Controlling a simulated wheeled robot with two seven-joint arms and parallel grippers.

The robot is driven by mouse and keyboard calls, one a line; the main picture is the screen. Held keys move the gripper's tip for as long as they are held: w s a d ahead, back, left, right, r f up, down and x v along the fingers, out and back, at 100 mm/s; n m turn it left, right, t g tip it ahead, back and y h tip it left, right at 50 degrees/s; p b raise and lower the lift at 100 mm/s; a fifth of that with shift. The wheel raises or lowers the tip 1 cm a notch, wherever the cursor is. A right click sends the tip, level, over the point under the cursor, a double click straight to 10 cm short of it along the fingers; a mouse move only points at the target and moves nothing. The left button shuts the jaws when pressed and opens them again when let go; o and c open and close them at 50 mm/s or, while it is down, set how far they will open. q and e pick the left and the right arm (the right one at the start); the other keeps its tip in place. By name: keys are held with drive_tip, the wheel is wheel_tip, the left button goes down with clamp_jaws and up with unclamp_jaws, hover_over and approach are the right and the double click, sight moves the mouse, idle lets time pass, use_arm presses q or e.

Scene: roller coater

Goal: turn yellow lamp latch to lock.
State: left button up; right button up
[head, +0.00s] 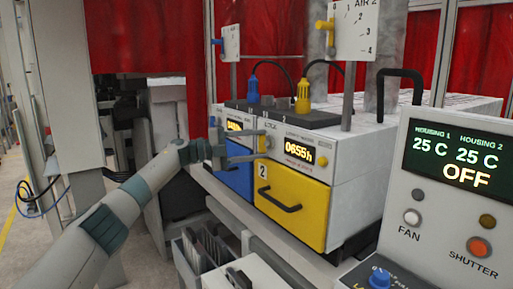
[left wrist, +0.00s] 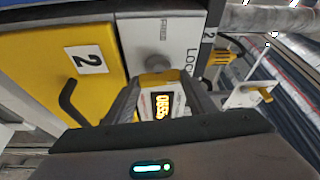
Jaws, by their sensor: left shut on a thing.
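The yellow lamp latch (head: 262,144) is a small yellow piece on the white front panel of the housing above the yellow drawer (head: 292,205), left of the 0655h display (head: 300,153). My left gripper (head: 266,144) reaches it from the left, with one finger above and one below. In the left wrist view, my left gripper (left wrist: 160,92) is shut on the yellow latch (left wrist: 160,77) between its fingers. The printed words FREE (left wrist: 163,29) and LOCK (left wrist: 191,62) show beside it. The latch's exact angle is hard to tell. My right gripper is out of view.
A blue drawer unit (head: 238,180) stands left of the yellow one. A blue plug (head: 253,88) and a yellow plug (head: 303,96) stand on top. A control console (head: 450,195) reading OFF fills the right.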

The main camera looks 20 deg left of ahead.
use_arm(q)
drive_tip(key=shift+m+y, duration=0.3)
drive_tip(key=shift+m, duration=0.3)
drive_tip(key=shift+f, duration=0.1)
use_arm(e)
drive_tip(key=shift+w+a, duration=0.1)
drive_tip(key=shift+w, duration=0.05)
use_arm(q)
drive_tip(key=o, duration=1)
drive_tip(key=shift+o, duration=0.2)
drive_tip(key=shift+a, duration=0.1)
drive_tip(key=shift+s+a+b, duration=0.25)
drive_tip(key=shift+a+b, duration=0.05)
drive_tip(key=shift+a, duration=0.15)
drive_tip(key=b+v, duration=0.4)
drive_tip(key=v, duration=1.2)
drive_tip(key=shift+a+r, duration=0.2)
drive_tip(key=shift+r, duration=0.05)
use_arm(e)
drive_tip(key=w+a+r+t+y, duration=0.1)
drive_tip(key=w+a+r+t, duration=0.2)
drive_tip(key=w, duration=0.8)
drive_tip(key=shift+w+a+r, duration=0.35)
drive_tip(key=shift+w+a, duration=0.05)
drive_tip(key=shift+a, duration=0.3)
